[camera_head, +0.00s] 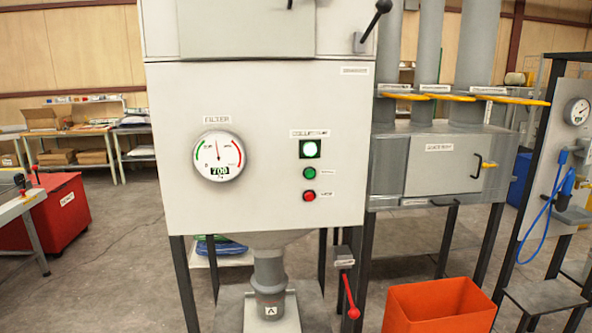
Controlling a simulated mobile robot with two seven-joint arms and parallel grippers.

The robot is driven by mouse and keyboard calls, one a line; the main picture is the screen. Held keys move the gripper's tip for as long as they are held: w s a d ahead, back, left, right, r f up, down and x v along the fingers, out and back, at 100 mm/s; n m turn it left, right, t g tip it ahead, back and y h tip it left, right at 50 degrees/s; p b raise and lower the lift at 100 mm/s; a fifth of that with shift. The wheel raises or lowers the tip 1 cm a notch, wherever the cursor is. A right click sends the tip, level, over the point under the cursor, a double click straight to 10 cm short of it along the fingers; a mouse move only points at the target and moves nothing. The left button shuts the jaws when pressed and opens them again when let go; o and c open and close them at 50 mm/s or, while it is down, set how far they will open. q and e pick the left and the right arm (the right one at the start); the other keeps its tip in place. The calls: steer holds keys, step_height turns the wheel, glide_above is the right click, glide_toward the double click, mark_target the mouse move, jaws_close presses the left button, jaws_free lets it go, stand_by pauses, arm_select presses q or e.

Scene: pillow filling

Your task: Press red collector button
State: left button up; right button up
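The collector (265,100) is a large pale grey cabinet on dark legs, in the middle of the head view. On its front right is a red button (309,196) with a small label beside it. A green button (309,173) sits just above, and a lit white-green square lamp (310,149) above that. A round filter gauge (219,156) with green and red arcs is to their left; its display appears to read 700. Neither of my grippers shows in this view, and nothing covers the red button.
An orange bin (438,306) stands on the floor at the lower right. A red-handled lever (350,295) sticks out below the cabinet. A black-knobbed lever (375,22) juts out at upper right. A red cart (62,210) is at left. Open floor lies between cart and cabinet.

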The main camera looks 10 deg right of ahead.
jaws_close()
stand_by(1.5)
